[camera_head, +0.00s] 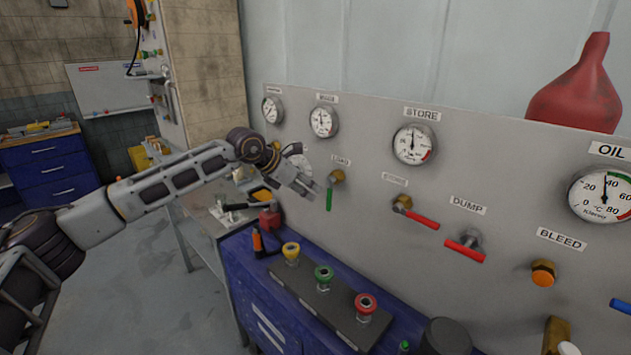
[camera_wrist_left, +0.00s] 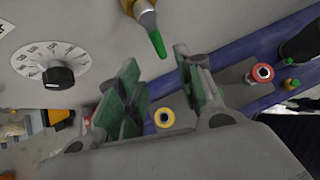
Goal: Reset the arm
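My left arm reaches in from the left in the head view. Its gripper (camera_head: 308,188) is close to the grey panel (camera_head: 375,232), just left of a brass valve with a green handle (camera_head: 330,198) that hangs down. In the left wrist view the two green-padded fingers of my left gripper (camera_wrist_left: 158,75) are apart with nothing between them. The green handle (camera_wrist_left: 157,43) shows just beyond the gap, apart from the fingers. A white dial with a black knob (camera_wrist_left: 58,76) is left of the fingers. My right gripper is not in view.
Yellow (camera_head: 291,252), green (camera_head: 324,276) and red (camera_head: 365,305) buttons stand on a dark box on the blue cabinet below. Red-handled valves (camera_head: 415,215) and gauges (camera_head: 413,144) are farther right on the panel. A red jug (camera_head: 580,92) stands behind it. Floor (camera_head: 150,290) is clear at left.

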